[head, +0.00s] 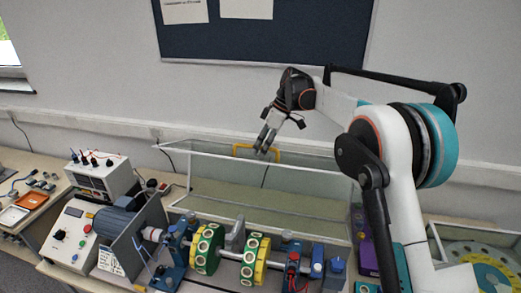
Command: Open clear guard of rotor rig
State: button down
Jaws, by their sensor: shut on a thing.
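The clear guard (215,168) is a long see-through box with pale edges, behind and above the rotor rig. A yellow handle (241,149) is on its upper edge. The guard looks swung back, with the rig's shaft and parts uncovered in front. My gripper (264,146) comes down from above at the handle, its fingers closed on it; the fingers hide part of the handle. The rotor rig shows a grey-blue motor (117,219), a green disc (207,249), a yellow-green disc (254,261) and blue bearing stands (176,246) on one shaft.
A control box (70,235) and a white power supply (103,178) stand at the left of the bench. A clear-topped case with a yellow disc (485,275) is at the lower right. My arm covers the right side.

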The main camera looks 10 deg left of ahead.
jog(key=shift+a, duration=0.2)
jog(key=c, duration=1.6)
grip_release()
jog(key=shift+s+a, duration=0.1)
jog(key=shift+a, duration=0.1)
jog(key=shift+c, duration=0.2)
jog(key=shift+d, duration=0.1)
jog(key=shift+r, duration=0.1)
jog(key=shift+d+r, duration=0.2)
jog(key=shift+r, duration=0.15)
jog(key=v, duration=1.1)
